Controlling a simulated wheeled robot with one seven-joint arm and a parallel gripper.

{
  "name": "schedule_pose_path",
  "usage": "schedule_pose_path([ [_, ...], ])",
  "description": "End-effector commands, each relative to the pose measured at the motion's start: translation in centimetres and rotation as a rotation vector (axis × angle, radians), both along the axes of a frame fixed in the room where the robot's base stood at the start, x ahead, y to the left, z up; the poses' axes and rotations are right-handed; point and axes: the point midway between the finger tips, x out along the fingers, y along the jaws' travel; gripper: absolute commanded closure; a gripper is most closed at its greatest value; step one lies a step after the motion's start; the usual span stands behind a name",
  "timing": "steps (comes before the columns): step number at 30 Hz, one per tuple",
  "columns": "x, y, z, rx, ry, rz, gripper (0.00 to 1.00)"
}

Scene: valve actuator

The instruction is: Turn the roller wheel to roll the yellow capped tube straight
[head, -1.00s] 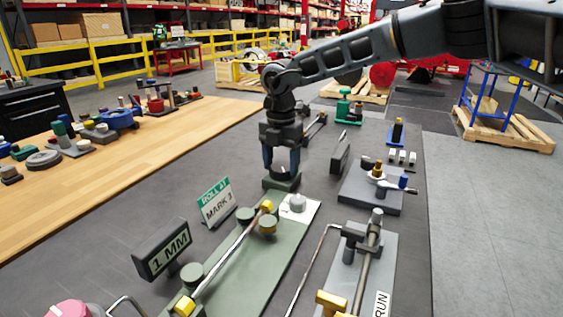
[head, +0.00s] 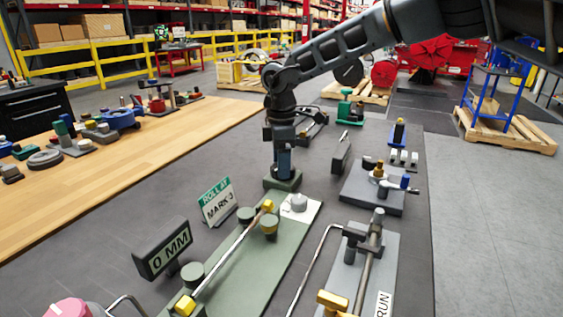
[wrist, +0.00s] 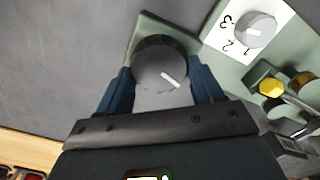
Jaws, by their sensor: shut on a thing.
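My gripper (wrist: 163,92) is shut on the roller wheel (wrist: 160,62), a dark round knob with a white line on top, on a green block. One blue finger lies on each side of it in the wrist view. In the head view my gripper (head: 283,170) points down at the wheel's green block, and its fingers hide most of the wheel. The tube (head: 228,251), thin and metallic with yellow caps, lies between dark rollers on the green plate (head: 262,270). It looks about straight. The black display (head: 167,249) reads 0 MM.
A sign (head: 217,200) reads ROLL AT MARK 3. A light dial (wrist: 255,28) marked 1, 2, 3 stands close beside the wheel. A grey fixture (head: 360,260) with a bent rod stands right of the plate. A small black panel (head: 341,152) stands behind.

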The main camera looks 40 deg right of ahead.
Motion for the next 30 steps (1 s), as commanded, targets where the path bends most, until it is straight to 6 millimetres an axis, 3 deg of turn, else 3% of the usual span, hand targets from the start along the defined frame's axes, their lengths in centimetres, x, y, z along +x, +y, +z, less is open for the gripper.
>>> schedule_pose_path([
  [12,0.20,-0.06,0.14,0.000,-0.004,-0.203,0.64],
  [29,0.22,-0.07,0.13,0.001,-0.004,-0.235,0.64],
  [30,0.22,-0.07,0.13,0.001,-0.004,-0.235,0.33],
])
